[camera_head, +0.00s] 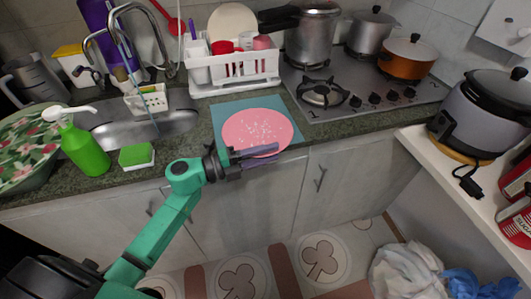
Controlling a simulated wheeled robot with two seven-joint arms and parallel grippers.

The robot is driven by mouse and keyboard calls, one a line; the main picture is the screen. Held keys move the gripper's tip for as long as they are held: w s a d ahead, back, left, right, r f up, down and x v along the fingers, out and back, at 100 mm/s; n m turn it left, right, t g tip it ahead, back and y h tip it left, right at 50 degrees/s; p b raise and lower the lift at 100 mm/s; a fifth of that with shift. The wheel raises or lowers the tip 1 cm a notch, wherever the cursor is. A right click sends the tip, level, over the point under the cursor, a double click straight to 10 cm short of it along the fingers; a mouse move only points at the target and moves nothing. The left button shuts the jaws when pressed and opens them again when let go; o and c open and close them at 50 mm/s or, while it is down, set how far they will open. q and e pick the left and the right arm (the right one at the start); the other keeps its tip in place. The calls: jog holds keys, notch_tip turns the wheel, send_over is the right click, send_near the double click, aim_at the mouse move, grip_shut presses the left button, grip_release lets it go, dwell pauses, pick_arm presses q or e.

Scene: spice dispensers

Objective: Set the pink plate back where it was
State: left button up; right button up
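The pink plate (257,127), with many small white specks over its middle, is over the blue mat (222,108) on the counter. Its front rim reaches near the counter's front edge. My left gripper (268,155) is at that rim, fingers pointing right. One finger overlaps the rim and the other shows just below it. I cannot tell whether they are closed on the rim, nor whether the plate rests fully on the mat. My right gripper is not in view.
A white dish rack (233,87) with cups stands behind the mat. The gas stove (362,92) with pots is to the right. A green soap bottle (84,150) and a sponge holder (137,162) stand left, by the sink (172,124).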

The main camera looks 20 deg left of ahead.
pick_arm(q)
jog(key=shift+r, duration=0.2)
jog(key=b+v, duration=0.2)
jog(key=v, duration=1)
jog(key=shift+b, duration=0.35)
